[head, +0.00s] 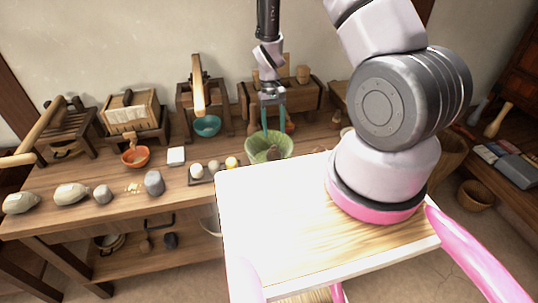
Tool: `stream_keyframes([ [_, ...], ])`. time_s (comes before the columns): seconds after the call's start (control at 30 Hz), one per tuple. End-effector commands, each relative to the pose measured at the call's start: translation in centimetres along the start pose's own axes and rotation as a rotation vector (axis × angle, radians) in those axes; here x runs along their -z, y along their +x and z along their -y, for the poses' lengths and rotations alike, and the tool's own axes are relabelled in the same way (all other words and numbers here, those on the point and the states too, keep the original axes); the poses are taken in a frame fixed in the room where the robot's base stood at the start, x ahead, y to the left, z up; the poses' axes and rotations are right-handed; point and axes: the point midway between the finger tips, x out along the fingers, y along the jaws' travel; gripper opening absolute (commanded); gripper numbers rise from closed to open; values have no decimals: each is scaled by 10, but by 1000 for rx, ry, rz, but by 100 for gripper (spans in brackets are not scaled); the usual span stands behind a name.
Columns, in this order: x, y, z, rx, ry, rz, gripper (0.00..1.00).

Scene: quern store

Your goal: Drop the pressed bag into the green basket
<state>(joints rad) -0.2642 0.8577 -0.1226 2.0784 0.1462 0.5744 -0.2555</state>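The green basket (256,146) stands on the long wooden table, near the middle of the head view. My gripper (275,130) points down over it, with its two teal fingers apart and no bag visible between them. A small brownish shape (273,154) shows at the basket; I cannot tell what it is. Several pale or grey bag-like lumps lie at the left of the table: one at the far left (20,202), a white one (70,194), a small grey one (102,194) and a darker grey one (154,183). I cannot tell which is the pressed bag.
An orange bowl (135,157), a white block (176,157) and a tray (203,178) with small round pieces lie left of the basket. A teal bowl (207,126) and wooden presses (130,110) stand behind. A pale wood-topped surface (290,240) fills the near foreground.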

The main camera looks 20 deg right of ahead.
Motion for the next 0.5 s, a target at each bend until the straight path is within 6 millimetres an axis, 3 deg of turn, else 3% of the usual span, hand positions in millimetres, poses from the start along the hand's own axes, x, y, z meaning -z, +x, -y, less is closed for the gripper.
stream_keyframes([
  [0.27, 0, -4, 0, 0, 0, -1, 60],
  [0.5, 1, -43, 0, 1, 0, -5, 60],
])
